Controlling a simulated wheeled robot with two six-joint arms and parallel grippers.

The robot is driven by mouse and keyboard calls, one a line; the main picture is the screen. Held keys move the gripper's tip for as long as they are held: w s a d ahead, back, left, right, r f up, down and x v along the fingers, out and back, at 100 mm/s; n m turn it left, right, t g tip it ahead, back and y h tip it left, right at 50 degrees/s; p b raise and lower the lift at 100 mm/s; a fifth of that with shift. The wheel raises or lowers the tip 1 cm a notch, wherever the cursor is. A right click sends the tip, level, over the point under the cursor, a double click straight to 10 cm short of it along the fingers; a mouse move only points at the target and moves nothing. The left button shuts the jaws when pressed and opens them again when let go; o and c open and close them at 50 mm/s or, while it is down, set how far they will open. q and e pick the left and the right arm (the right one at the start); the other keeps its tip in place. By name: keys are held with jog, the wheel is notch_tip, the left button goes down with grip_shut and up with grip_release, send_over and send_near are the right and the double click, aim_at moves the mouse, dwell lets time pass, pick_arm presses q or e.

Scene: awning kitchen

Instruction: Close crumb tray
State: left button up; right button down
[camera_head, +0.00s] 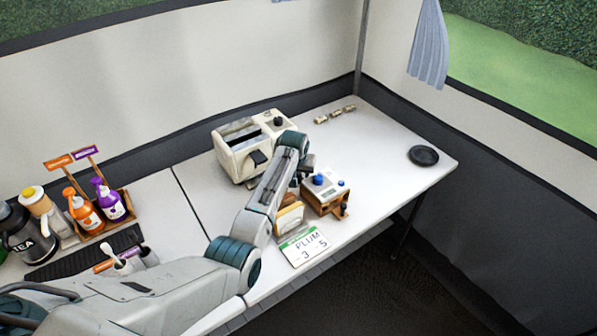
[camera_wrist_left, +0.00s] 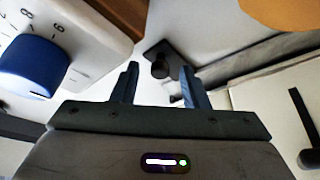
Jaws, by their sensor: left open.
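The cream toaster (camera_head: 233,155) stands on the white table, with a dark lever on its near side. My left arm reaches across the table in the head view, and its gripper (camera_head: 308,168) is beside the toaster, partly hidden by my own arm. In the left wrist view the left gripper (camera_wrist_left: 160,88) is open with nothing between its fingers. Past the fingertips is a dark flat piece with a black knob (camera_wrist_left: 160,68); I cannot tell for certain whether this is the crumb tray. My right gripper is not in view.
A wooden-sided box (camera_head: 320,204) with a blue knob (camera_wrist_left: 28,66) stands close by the gripper. Bread slices (camera_head: 289,217) and a sign (camera_head: 305,246) are in front. A black disc (camera_head: 423,156) lies right; the table between is clear. Bottles (camera_head: 84,211) stand left.

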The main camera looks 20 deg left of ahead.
pick_arm(q)
jog(key=shift+c, duration=0.3)
jog(key=c, duration=0.7)
grip_shut()
jog(key=shift+w+a, duration=0.15)
jog(key=shift+a, duration=0.1)
jog(key=w+a+b, duration=0.1)
jog(key=w+a, duration=0.1)
jog(key=shift+a+b, duration=0.35)
jog(key=shift+w+r, duration=0.1)
jog(key=shift+r, duration=0.1)
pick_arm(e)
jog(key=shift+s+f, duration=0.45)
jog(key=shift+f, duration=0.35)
pick_arm(q)
jog(key=o, duration=0.8)
grip_release()
jog(key=shift+c, duration=0.2)
jog(key=shift+w+a+f, duration=0.1)
jog(key=shift+f, duration=0.1)
jog(key=shift+r, duration=0.15)
